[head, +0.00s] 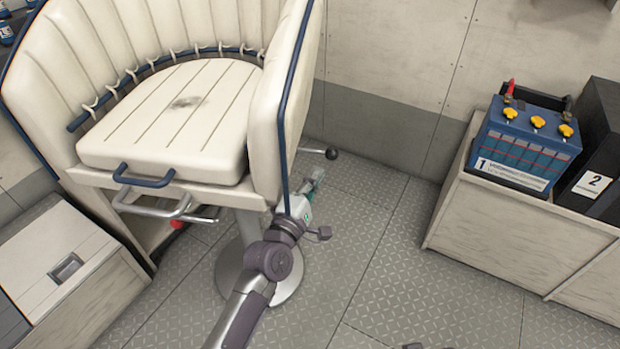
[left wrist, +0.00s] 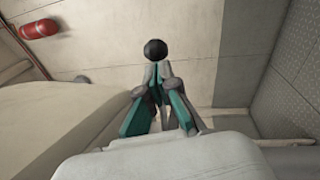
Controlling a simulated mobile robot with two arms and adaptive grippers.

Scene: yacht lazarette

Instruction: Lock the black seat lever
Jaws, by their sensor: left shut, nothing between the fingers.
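The black seat lever (head: 331,154) is a thin metal rod with a round black knob, sticking out from the right side of the cream helm seat (head: 185,118). Its black knob also shows in the left wrist view (left wrist: 155,49), just beyond the fingertips. My left gripper (head: 317,174) is below the knob, beside the seat's right side. In the left wrist view its fingers (left wrist: 157,75) are shut and empty, pointing toward the knob. I cannot tell whether they touch the lever.
A blue battery (head: 525,140) with yellow caps and a black box (head: 603,150) stand on a bench (head: 490,225) at right. A white-topped locker (head: 45,255) is at left. The diamond-plate floor (head: 385,245) between seat and bench is clear.

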